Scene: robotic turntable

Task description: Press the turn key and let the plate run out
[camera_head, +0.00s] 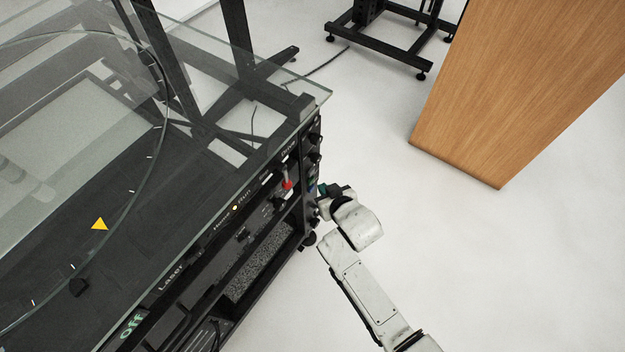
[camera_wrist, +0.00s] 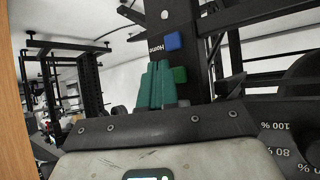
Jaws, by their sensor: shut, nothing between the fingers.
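The round glass plate (camera_head: 140,150) lies flat in the turntable at left in the head view, with a yellow triangle (camera_head: 100,225) inside its rim. My gripper (camera_head: 321,188) is at the front panel, right of the table. In the wrist view its green fingers (camera_wrist: 155,75) are together and empty. A green key (camera_wrist: 180,75) sits just right of the fingertips; a blue key (camera_wrist: 172,41) marked "Home" is above it. No label shows on the green key, so I cannot tell whether it is the turn key. Contact with it cannot be told.
A glass top corner (camera_head: 318,92) overhangs the panel above my gripper. A red switch (camera_head: 288,185) and black knobs (camera_head: 315,140) are close by. A wooden panel (camera_head: 520,90) stands at the upper right. The white floor (camera_head: 500,270) is clear around my arm.

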